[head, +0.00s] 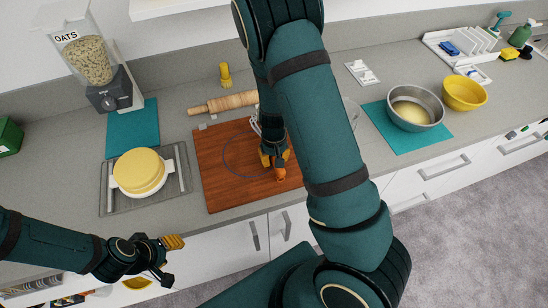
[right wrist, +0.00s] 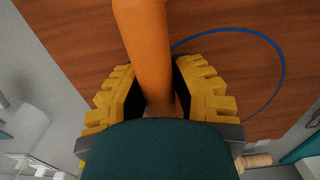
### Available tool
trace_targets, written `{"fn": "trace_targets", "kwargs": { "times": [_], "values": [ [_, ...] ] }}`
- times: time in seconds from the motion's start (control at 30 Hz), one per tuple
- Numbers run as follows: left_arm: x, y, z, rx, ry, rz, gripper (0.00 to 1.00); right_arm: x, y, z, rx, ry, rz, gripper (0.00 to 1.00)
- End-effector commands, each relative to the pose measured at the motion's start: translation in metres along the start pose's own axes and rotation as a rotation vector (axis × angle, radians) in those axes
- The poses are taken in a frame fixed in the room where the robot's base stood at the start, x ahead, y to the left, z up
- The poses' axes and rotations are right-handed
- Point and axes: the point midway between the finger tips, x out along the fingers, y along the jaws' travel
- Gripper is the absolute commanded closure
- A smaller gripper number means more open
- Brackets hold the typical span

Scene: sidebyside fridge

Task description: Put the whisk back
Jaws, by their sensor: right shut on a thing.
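The whisk has an orange handle (head: 280,174) and thin wires that show partly behind my arm in the head view. My right gripper (head: 272,156) is shut on the handle, low over the brown wooden board (head: 222,180). In the right wrist view the orange handle (right wrist: 146,45) runs between the yellow ridged fingers. The whisk's wire end is out of that view. My left gripper (head: 172,258) is at the lower left, in front of the counter, with nothing seen in it; its finger gap is unclear.
A blue ring (head: 226,157) is marked on the board. A rolling pin (head: 224,103) lies behind it. A yellow stack (head: 139,170) on a rack stands left; a metal bowl (head: 416,106) and yellow bowl (head: 464,93) stand right. An open drawer (head: 60,290) is below left.

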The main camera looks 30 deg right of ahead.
Motion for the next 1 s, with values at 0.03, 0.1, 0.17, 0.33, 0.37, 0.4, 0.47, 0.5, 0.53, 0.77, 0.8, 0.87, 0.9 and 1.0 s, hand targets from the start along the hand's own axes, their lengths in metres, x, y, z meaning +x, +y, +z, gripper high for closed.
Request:
{"fn": "trace_targets", "kwargs": {
  "times": [0.03, 0.1, 0.17, 0.33, 0.37, 0.4, 0.47, 0.5, 0.53, 0.77, 0.8, 0.87, 0.9, 1.0],
  "values": [
    [0.0, 0.0, 0.0, 0.0, 0.0, 0.0, 0.53, 0.0, 0.0, 0.0, 0.0, 0.001, 0.0, 1.0],
    [0.0, 0.0, 0.0, 0.0, 0.0, 0.0, 0.53, -0.001, 0.0, 0.0, 0.0, 0.001, 0.0, 1.0],
    [0.0, 0.0, 0.0, 0.0, 0.0, 0.0, 0.53, -0.001, 0.0, 0.0, 0.0, 0.001, 0.0, 1.0],
    [0.002, -0.001, 0.0, 0.0, 0.001, 0.0, 0.53, 0.002, 0.0, 0.0, 0.0, 0.001, 0.0, 0.56],
    [0.002, -0.001, 0.0, 0.0, 0.001, 0.0, 0.53, 0.002, 0.0, 0.0, 0.0, 0.001, 0.0, 0.49],
    [0.001, -0.001, 0.0, 0.0, 0.001, 0.0, 0.53, 0.001, 0.0, 0.0, 0.0, 0.001, 0.0, 0.49],
    [0.001, -0.001, 0.0, 0.0, 0.001, 0.0, 0.53, 0.001, 0.0, 0.0, 0.0, 0.001, 0.0, 0.49],
    [0.001, -0.001, 0.0, 0.0, 0.001, 0.0, 0.53, 0.001, 0.0, 0.0, 0.0, 0.001, 0.0, 0.49],
    [0.001, -0.001, 0.0, 0.0, 0.001, 0.0, 0.53, 0.001, 0.0, 0.0, 0.0, 0.001, 0.0, 0.49],
    [0.004, -0.002, 0.0, 0.0, 0.001, 0.0, 0.53, 0.004, 0.0, 0.0, 0.0, 0.001, 0.001, 0.49],
    [0.005, -0.002, 0.001, -0.001, 0.001, 0.0, 0.53, 0.003, 0.0, -0.001, 0.0, 0.002, 0.001, 0.49],
    [0.002, -0.001, 0.0, -0.001, 0.001, 0.0, 0.53, -0.008, 0.0, -0.001, 0.0, 0.004, 0.0, 0.49],
    [0.0, 0.0, 0.0, 0.0, 0.001, 0.0, 0.53, -0.015, -0.001, -0.001, -0.002, 0.004, -0.001, 0.49],
    [-0.003, 0.001, -0.001, 0.0, 0.0, 0.0, 0.53, -0.036, -0.002, -0.003, -0.003, 0.006, -0.002, 0.49]
  ]
}}
